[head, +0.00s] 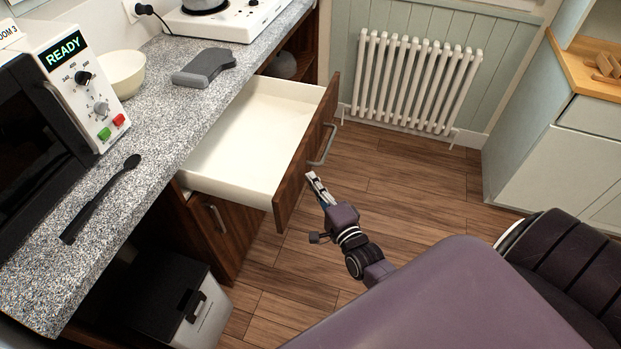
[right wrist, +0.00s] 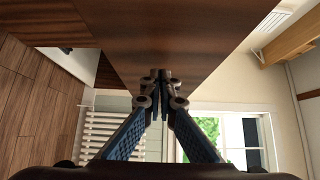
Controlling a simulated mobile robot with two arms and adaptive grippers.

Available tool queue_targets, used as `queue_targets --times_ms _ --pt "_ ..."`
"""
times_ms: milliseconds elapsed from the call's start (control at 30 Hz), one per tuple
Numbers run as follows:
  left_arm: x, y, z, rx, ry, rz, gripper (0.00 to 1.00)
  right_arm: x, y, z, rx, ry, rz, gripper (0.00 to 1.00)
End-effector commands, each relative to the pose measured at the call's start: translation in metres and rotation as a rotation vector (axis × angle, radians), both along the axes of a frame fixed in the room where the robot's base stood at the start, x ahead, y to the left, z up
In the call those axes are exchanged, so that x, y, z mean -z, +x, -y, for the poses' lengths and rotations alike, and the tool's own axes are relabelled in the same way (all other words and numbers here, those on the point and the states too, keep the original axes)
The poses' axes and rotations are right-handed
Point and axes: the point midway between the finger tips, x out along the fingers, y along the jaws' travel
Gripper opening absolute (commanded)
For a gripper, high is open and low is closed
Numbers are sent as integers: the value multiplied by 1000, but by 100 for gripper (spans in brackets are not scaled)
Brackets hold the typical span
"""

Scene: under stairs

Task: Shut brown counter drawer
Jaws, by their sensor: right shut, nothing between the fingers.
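The brown counter drawer (head: 255,130) stands pulled out from under the speckled counter. Its white inside looks empty, and its brown wooden front (head: 304,160) carries a metal bar handle (head: 324,146). My right gripper (head: 314,179) is shut and empty, close to the outer side of the drawer front, near its lower edge and to the near side of the handle. In the right wrist view the shut fingertips (right wrist: 160,75) point at a brown wooden panel (right wrist: 180,35); I cannot tell whether they touch it. My left gripper is out of view.
The counter (head: 150,110) holds a microwave (head: 85,85), a bowl (head: 122,74), a black spoon (head: 100,197), a grey object (head: 204,67) and a white hob (head: 225,18). A bin (head: 180,305) stands below. A radiator (head: 415,82) is on the far wall. The wooden floor between is clear.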

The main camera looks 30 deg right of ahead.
Motion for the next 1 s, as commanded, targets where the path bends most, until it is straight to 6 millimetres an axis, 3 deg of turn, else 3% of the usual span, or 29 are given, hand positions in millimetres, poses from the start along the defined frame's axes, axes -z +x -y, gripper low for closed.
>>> queue_targets --times_ms 600,767,1000 --pt "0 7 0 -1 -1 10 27 1 10 -9 0 0 0 0" --pt "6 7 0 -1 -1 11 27 0 30 -26 -1 3 4 0" --pt "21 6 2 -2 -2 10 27 1 76 -66 -2 5 4 0"
